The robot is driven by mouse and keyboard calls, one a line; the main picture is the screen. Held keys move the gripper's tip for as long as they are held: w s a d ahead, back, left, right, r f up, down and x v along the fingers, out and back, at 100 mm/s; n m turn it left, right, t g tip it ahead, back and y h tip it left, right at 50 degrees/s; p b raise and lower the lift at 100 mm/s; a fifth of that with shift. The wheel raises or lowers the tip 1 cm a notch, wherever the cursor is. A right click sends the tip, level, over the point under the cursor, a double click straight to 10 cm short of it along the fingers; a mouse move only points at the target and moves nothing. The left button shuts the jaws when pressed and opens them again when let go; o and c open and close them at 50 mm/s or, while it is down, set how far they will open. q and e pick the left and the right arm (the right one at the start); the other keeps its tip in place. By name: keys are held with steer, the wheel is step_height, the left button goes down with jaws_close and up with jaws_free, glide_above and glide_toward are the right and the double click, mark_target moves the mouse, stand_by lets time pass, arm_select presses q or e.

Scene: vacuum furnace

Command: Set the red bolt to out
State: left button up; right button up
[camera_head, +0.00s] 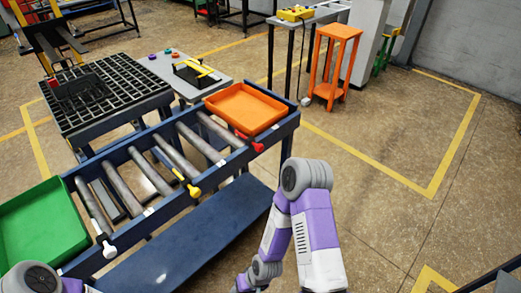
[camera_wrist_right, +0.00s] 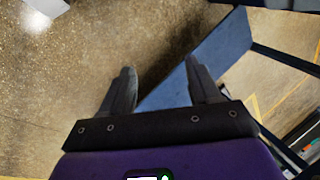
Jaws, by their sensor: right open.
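The red bolt (camera_head: 250,141) is on the front rail of the blue roller conveyor (camera_head: 160,201), at its right end, just in front of the orange tray. Its red handle sticks out from the rail toward the right. My right gripper (camera_wrist_right: 160,78) is open and empty in the right wrist view, with floor and a blue surface beyond its fingers. In the head view my right arm runs down past the bottom edge, apart from the red bolt, and its gripper is hidden. My left gripper is out of view; only part of my left arm shows at the lower left.
A yellow bolt (camera_head: 193,189) and a white bolt (camera_head: 108,249) sit farther left on the same rail. The orange tray (camera_head: 272,93) and a green tray (camera_head: 40,225) rest on the rollers' ends. A blue lower shelf (camera_head: 190,245) runs beneath.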

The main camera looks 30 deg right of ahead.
mark_target(261, 149)
steer(key=w+d+r+n+t+b, duration=0.1)
steer(key=w+d+r+t, duration=0.3)
steer(key=w, duration=0.6)
steer(key=w+d+r+t+b, duration=0.15)
steer(key=w+d+t, duration=0.3)
steer(key=w, duration=0.55)
steer(key=w+d+r+n+t+b, duration=0.1)
steer(key=w+d+r+n+t, duration=0.1)
steer(key=d+r, duration=0.4)
steer(key=w+d+r+n+t+y+b, duration=0.1)
steer(key=w+d+r+n+t, duration=0.2)
steer(key=d+r, duration=0.3)
steer(key=w+d+r+n+t+b, duration=0.1)
steer(key=w+d+r+n+t, duration=0.1)
steer(key=w+d+r, duration=0.2)
steer(key=shift+d+r+t, duration=0.15)
steer(key=shift+d+r, duration=0.45)
steer(key=shift+r, duration=0.35)
steer(key=shift+d+r+t, duration=0.1)
steer(key=shift+d+r, duration=0.45)
steer(key=shift+r, duration=0.4)
steer(key=b+x, duration=0.1)
steer(key=x, duration=0.6)
steer(key=shift+a+b, duration=0.1)
steer(key=shift+b, duration=0.2)
steer(key=shift+f, duration=0.1)
jaws_close()
